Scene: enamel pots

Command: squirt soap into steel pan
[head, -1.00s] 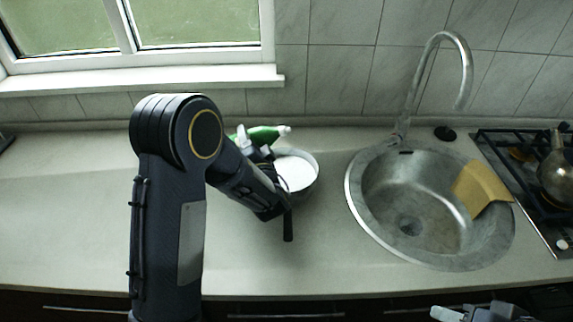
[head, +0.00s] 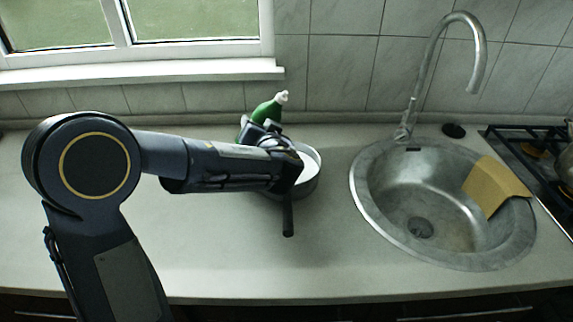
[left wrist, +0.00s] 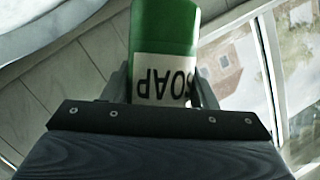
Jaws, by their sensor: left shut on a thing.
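A green soap bottle (head: 267,110) with a white nozzle is in my left gripper (head: 262,130). It leans with the nozzle up and to the right, above the back left of the steel pan. In the left wrist view the bottle (left wrist: 163,28) with its SOAP label sits between both fingers of the left gripper (left wrist: 160,85). The steel pan (head: 310,180) stands on the counter with its dark handle toward the front. My arm hides its left part; its visible inside looks white. My right gripper is out of view.
A round steel sink (head: 420,238) with a tall faucet (head: 410,110) is right of the pan. A tan cloth or sponge (head: 497,186) lies on the sink's right side. A stove (head: 540,160) is at the far right. The counter (head: 225,245) is clear in front.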

